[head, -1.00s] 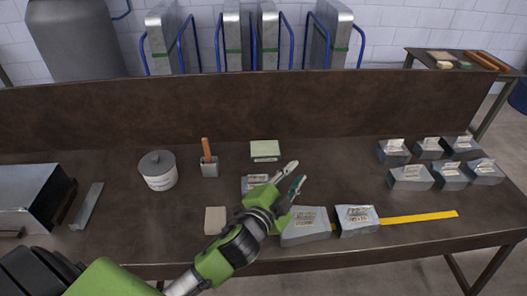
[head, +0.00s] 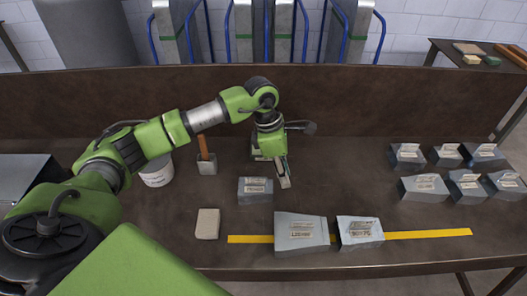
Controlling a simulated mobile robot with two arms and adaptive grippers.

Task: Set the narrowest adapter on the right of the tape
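A yellow tape strip (head: 428,234) runs along the front of the table. Two grey metal adapters sit on it side by side, a larger left one (head: 315,238) and a smaller right one (head: 372,240), with tape showing on both sides of the pair. A lone grey adapter (head: 255,197) stands behind the tape, to the left. Several more adapters stand in two rows at the right, including a front-left one (head: 424,189). The labels are too small to read surely. My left gripper (head: 284,179) points down, just right of the lone adapter; its finger gap is unclear. My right gripper is out of view.
A beige block (head: 207,224) lies at the front left. A holder with an orange-handled tool (head: 206,164) and a white can (head: 157,174) stand behind it. A raised back panel (head: 380,105) closes off the table. The table between the lone adapter and right group is mostly clear.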

